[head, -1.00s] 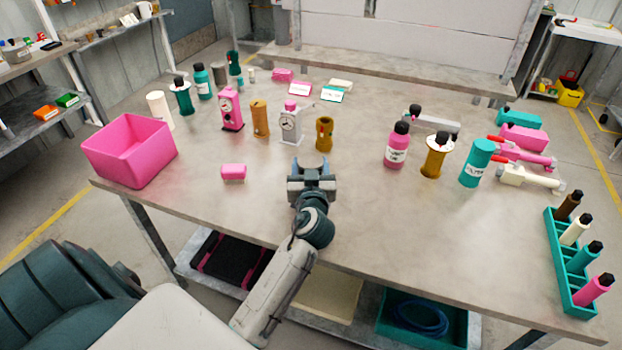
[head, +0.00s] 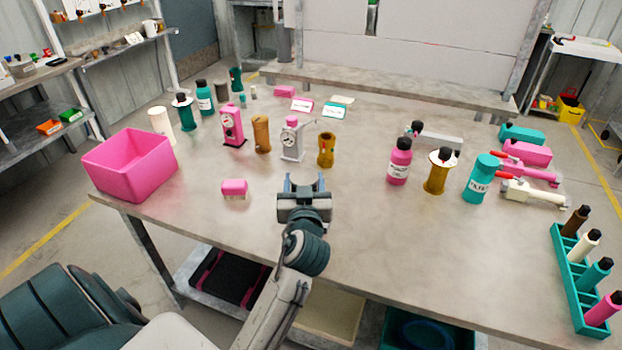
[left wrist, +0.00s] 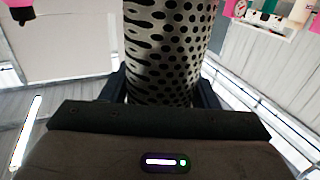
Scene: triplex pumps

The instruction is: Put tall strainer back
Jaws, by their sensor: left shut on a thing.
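In the left wrist view the tall strainer (left wrist: 170,45) is a pale grey cylinder covered with dark round holes. It stands large between the fingers of my left gripper (left wrist: 168,92), which is shut on it. Its far end runs out of the top of that view. In the head view my left gripper (head: 304,186) is over the front middle of the table (head: 400,255), fingers pointing away from me. I cannot make out the strainer clearly there. My right gripper is not in view.
Ahead stand an ochre cylinder (head: 326,150), a grey-and-pink pump (head: 292,140) and a brown cylinder (head: 262,136). Bottles and a teal rack (head: 572,285) are at right.

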